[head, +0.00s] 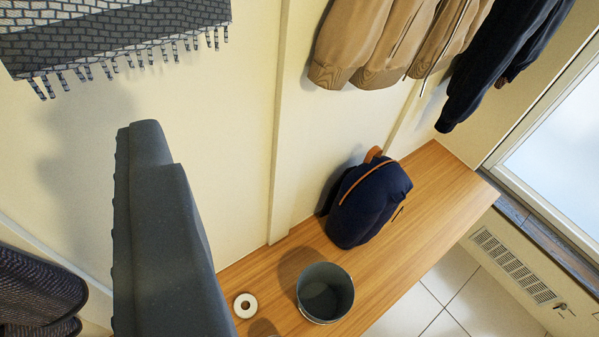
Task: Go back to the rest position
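My gripper (158,165) is the large dark grey shape rising from the bottom edge at the left of the head view. It is seen from the side, so the gap between its fingers is hidden and I cannot tell whether it is open or shut. No object shows at its tip. Behind it is the cream wall (220,110).
A wooden bench (430,195) runs along the wall, bearing a dark blue backpack (368,205), a grey bucket (325,292) and a white ring (245,305). Coats (385,40) hang above. A patterned scarf (110,40) is upper left, dark woven items (35,290) lower left.

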